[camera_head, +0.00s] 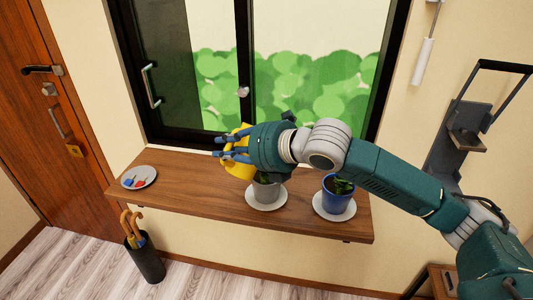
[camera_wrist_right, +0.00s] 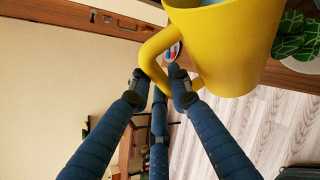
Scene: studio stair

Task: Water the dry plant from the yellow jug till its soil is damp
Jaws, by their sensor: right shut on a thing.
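My right gripper (camera_head: 228,147) is shut on the handle of the yellow jug (camera_head: 241,166), over the windowsill shelf. In the right wrist view the fingers (camera_wrist_right: 160,85) close around the handle of the jug (camera_wrist_right: 237,50); its rim and a bit of its pale inside show at the top edge. A grey pot (camera_head: 265,192) with a green plant stands on a white saucer below and beside the gripper, partly hidden by it. I cannot tell which soil is dry. My left gripper is not in view.
The wooden shelf (camera_head: 185,190) runs under the window. A small plate (camera_head: 138,177) with red and blue bits lies at its left end. An umbrella stand (camera_head: 146,262) is on the floor below. The shelf between plate and grey pot is clear.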

